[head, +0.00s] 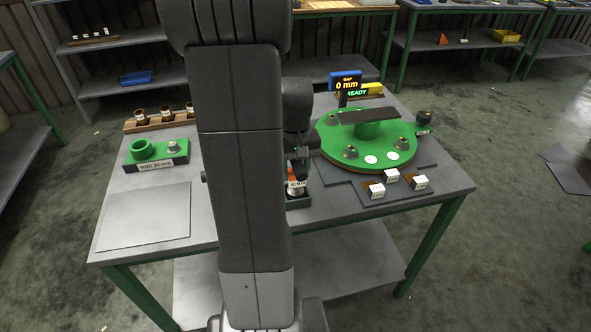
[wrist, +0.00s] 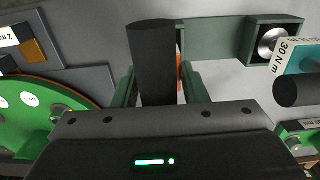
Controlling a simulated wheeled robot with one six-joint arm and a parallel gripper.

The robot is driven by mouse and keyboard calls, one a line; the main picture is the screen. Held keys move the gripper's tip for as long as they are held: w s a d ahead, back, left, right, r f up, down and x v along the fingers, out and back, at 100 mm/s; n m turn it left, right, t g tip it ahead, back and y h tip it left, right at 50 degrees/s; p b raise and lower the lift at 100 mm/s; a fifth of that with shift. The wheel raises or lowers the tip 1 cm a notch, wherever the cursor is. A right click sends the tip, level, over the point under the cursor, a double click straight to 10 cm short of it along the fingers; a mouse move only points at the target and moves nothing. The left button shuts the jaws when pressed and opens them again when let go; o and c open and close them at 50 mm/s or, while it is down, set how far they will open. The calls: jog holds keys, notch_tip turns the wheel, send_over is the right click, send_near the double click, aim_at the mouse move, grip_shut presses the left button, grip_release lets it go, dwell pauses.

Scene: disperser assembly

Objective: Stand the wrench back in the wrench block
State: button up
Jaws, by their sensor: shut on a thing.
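My gripper (wrist: 160,92) is shut on a black cylindrical grip, which I take to be the wrench (wrist: 153,58); it lies between the two green fingers. An orange part shows beside the right finger in the wrist view. In the head view my gripper (head: 300,160) is partly hidden behind my arm, above the near middle of the table. The dark green wrench block (wrist: 252,28) shows in the wrist view, with a round metal piece in its right part; its near end (head: 300,202) shows in the head view. Whether the wrench touches the block cannot be told.
A teal part with a 30 N m label (wrist: 292,58) and another black cylinder (wrist: 300,90) are close at the right of the wrist view. The green turntable (head: 335,157) stands on the right of the table. A grey mat (head: 145,215) at front left is clear.

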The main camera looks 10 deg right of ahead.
jog(key=shift+f, duration=0.15)
jog(key=shift+f, duration=0.15)
jog(key=o, duration=1.3)
notch_tip(320, 180, up, 12)
jog(key=shift+r, duration=0.25)
jog(key=shift+f, duration=0.1)
